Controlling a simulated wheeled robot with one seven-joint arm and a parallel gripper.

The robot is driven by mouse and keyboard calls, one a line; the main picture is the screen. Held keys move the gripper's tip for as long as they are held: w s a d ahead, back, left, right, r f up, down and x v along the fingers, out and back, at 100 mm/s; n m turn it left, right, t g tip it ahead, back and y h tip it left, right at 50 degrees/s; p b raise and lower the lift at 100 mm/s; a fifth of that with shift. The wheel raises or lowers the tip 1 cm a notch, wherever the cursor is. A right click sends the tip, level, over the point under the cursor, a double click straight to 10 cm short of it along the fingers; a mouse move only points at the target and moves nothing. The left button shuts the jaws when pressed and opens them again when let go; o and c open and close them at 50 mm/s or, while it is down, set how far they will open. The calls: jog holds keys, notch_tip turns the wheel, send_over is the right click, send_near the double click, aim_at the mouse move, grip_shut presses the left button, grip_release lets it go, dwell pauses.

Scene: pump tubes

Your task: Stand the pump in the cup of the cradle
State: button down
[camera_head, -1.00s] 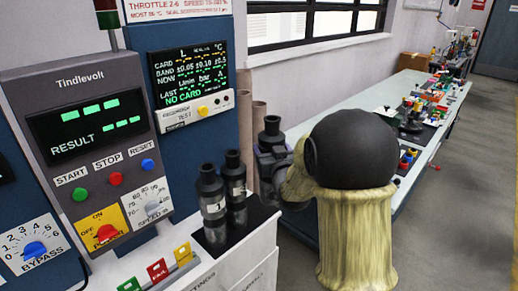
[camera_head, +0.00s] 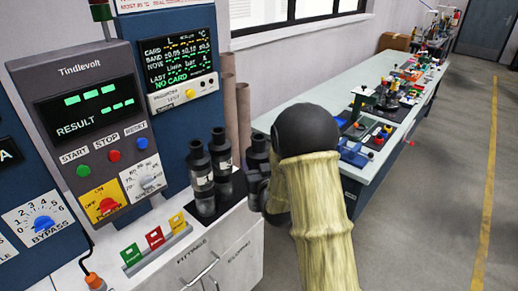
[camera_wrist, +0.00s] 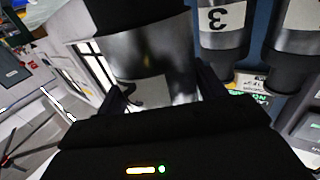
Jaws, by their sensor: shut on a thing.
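My gripper (camera_head: 256,188) is shut on a dark pump, whose black top (camera_head: 257,146) rises above the jaws, upright or nearly so. In the wrist view the held pump's grey body (camera_wrist: 150,60) stands between the fingers; its label is mostly turned away. My arm hides part of the gripper and of the pump's lower end in the head view. Two similar pumps (camera_head: 200,172) (camera_head: 222,150) stand to its left on a black mat. In the wrist view one standing pump (camera_wrist: 222,40) bears a 3. I cannot make out the cradle's cup for sure.
A long pale bench (camera_head: 318,98) runs back at the right, with a blue fixture (camera_head: 353,152) and several small parts on it. A test panel (camera_head: 85,125) and a white cabinet (camera_head: 235,250) stand at the left. The floor (camera_head: 440,210) at the right is clear.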

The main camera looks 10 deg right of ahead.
jog(key=s+f+p, duration=0.4)
jog(key=s+f, duration=0.1)
jog(key=f, duration=0.2)
jog(key=shift+f+h, duration=0.15)
jog(key=shift+h, duration=0.15)
jog(key=shift+s+d, duration=0.1)
jog(key=shift+s, duration=0.05)
jog(key=shift+d, duration=0.15)
